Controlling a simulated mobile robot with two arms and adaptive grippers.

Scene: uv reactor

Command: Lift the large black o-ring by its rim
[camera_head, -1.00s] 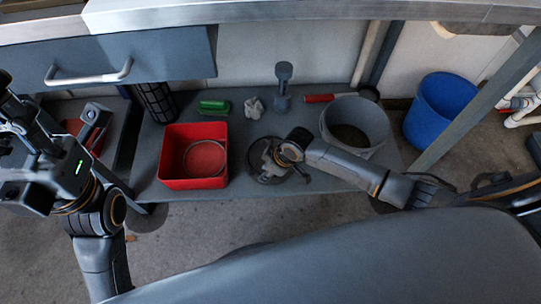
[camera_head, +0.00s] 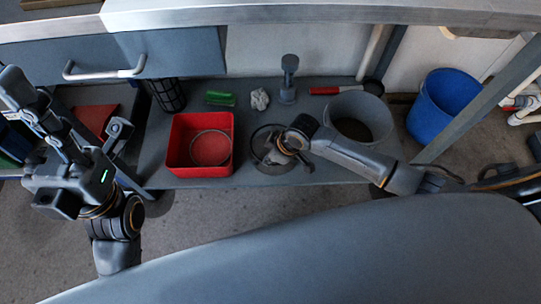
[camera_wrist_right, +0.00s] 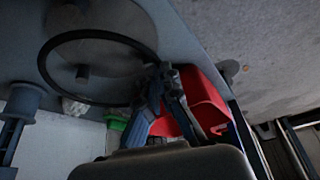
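The large black o-ring (camera_head: 253,141) is a thin dark hoop over a grey disc on the low shelf, just right of the red bin. It also shows whole in the right wrist view (camera_wrist_right: 94,33), with a knobbed disc behind it. My right gripper (camera_head: 285,152) is at the ring's near right side. In the wrist view its two fingers (camera_wrist_right: 161,70) come together at the rim and appear shut on it. I cannot tell how far the ring is off the disc.
The red bin (camera_head: 200,171) holds another ring. A grey bucket (camera_head: 375,135) stands close right, under my right forearm. Behind are a green brush (camera_head: 220,98), crumpled white piece (camera_head: 259,98), grey post (camera_head: 289,82) and red-handled tool (camera_head: 325,90). A worktop edge (camera_head: 310,14) overhangs.

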